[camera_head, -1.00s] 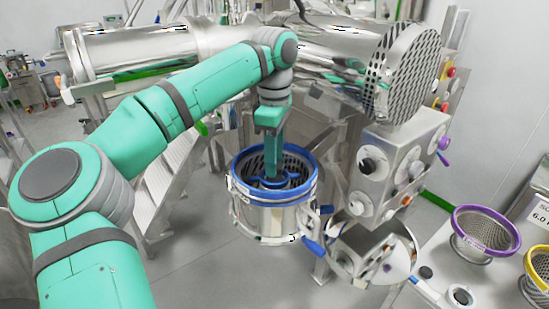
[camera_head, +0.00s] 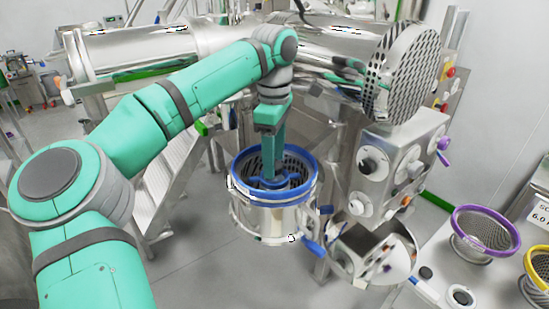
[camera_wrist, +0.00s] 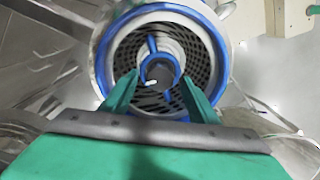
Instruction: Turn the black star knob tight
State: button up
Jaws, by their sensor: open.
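A steel vessel with a blue rim (camera_head: 236,186) stands open at the top, and its blue rim (camera_wrist: 101,68) also shows in the wrist view. Inside is a perforated screen. A blue spoked hub (camera_wrist: 152,47) with a dark round centre (camera_wrist: 160,71) sits in the middle. My gripper (camera_head: 272,176) points down into the vessel. In the wrist view its two green fingers (camera_wrist: 160,80) are apart, on either side of the hub. They look empty; I cannot tell whether they touch anything. I cannot clearly make out a black star knob on the hub.
A steel control box (camera_head: 395,160) with dark round knobs stands right of the vessel. A shiny steel chute (camera_head: 365,255) with a blue handle (camera_head: 313,248) is below it. Purple (camera_head: 486,232) and yellow (camera_head: 538,268) rimmed screens stand on the right bench. Steel steps (camera_head: 165,190) are at left.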

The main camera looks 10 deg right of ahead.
notch_tip(320, 180, up, 10)
jog(key=shift+r, duration=0.2)
jog(key=shift+d, duration=0.1)
dwell(0.3)
